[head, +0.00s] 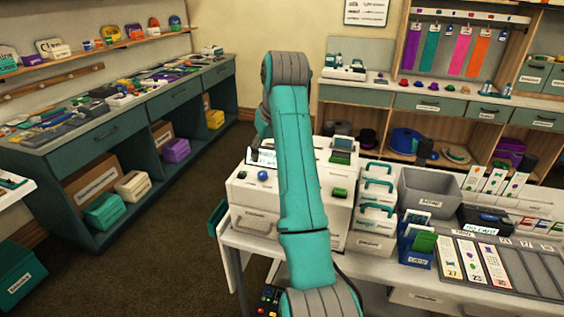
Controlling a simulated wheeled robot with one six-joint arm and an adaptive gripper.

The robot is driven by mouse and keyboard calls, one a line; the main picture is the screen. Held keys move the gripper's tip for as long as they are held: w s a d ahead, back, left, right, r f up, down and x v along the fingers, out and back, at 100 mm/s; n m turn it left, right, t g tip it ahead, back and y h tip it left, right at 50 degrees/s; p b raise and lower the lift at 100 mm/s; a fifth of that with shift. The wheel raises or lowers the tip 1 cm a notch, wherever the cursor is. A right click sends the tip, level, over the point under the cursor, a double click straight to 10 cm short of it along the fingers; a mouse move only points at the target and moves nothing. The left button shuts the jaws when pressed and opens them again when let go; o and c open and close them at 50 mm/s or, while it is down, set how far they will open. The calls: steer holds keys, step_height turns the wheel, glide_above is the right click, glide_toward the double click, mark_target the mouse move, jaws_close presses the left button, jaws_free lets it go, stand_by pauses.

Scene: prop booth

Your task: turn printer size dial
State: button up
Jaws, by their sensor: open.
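The printer (245,195) is a white boxy machine on the white table, partly covered by my arm. I cannot tell which is the size dial. My gripper (253,150) hangs at the far end of my arm, over the back left of the printer. Only a small dark part of it shows; my arm hides most of it. It is open, and I see nothing held. Contact with the printer cannot be made out.
Small teal-handled boxes (376,195), a grey bin (432,190), a blue card holder (418,240) and a card tray (505,262) crowd the table to the right. A long cluttered counter (120,130) stands at left. Brown floor between is clear.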

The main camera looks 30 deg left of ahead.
mark_target(263, 173)
steer(key=x, duration=1)
steer(key=shift+w+r, duration=0.1)
steer(key=shift+w, duration=0.3)
jaws_close()
